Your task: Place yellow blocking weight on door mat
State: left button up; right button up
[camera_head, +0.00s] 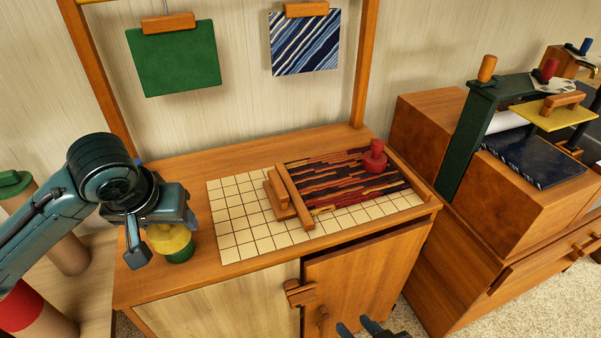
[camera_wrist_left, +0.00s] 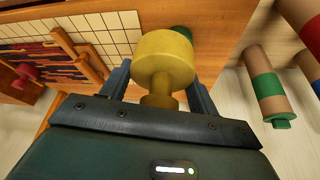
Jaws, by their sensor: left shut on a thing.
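The yellow blocking weight (camera_head: 168,239) is between the fingers of my left gripper (camera_head: 163,228), above the left end of the cabinet top. In the left wrist view the weight (camera_wrist_left: 163,60) has a wide round body and a narrower knob, with the gripper shut on it. A green weight (camera_head: 180,254) shows just below and behind it. The dark, red-and-orange striped woven mat (camera_head: 335,178), which I take for the door mat, lies on the gridded board with a red weight (camera_head: 375,156) at its right. My right gripper (camera_head: 373,329) shows only its spread fingers at the bottom edge.
The pale gridded board (camera_head: 235,222) has free squares left of the mat. A wooden bar with a handle (camera_head: 279,194) lies along the mat's left edge. Green and blue-striped cloths (camera_head: 175,58) hang behind.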

aim_at(322, 179)
jog(key=z, duration=0.45)
jog(key=j+z, duration=0.1)
jog(key=z, duration=0.8)
jog(key=j+z, duration=0.1)
jog(key=z, duration=0.8)
jog(key=k+j, duration=0.5)
jog(key=j, duration=0.2)
